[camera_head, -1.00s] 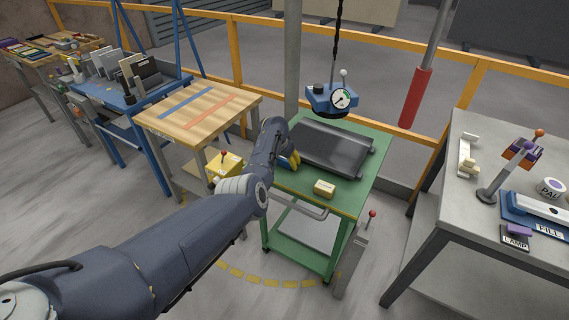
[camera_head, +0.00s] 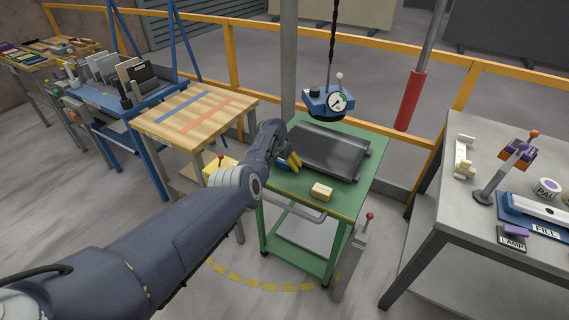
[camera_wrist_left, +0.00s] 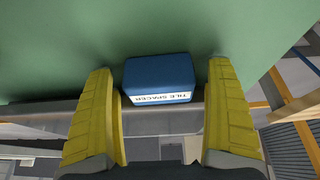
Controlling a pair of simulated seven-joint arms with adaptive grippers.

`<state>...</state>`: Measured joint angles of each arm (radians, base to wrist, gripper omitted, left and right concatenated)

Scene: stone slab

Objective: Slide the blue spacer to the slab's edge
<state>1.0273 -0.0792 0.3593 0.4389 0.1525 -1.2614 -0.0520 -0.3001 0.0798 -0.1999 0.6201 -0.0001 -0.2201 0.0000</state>
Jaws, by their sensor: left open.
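The blue spacer (camera_wrist_left: 158,78), labelled TILE SPACER, lies against the green surface in the left wrist view, its labelled face over a grey strip. My left gripper (camera_wrist_left: 163,115) is open, with one yellow finger on each side of the spacer and a gap showing at both sides. In the head view my left gripper (camera_head: 289,163) is low at the left side of the green cart (camera_head: 288,182), where the spacer is mostly hidden. A dark grey slab-like plate (camera_head: 328,150) lies on the cart, right of the gripper. My right gripper is out of view.
A small cream box (camera_head: 321,192) sits at the cart's front. A blue gauge unit (camera_head: 329,102) hangs on a chain over its back. A wooden-topped table (camera_head: 194,113) stands left, a grey workbench (camera_head: 462,205) right. The cart's front right top is clear.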

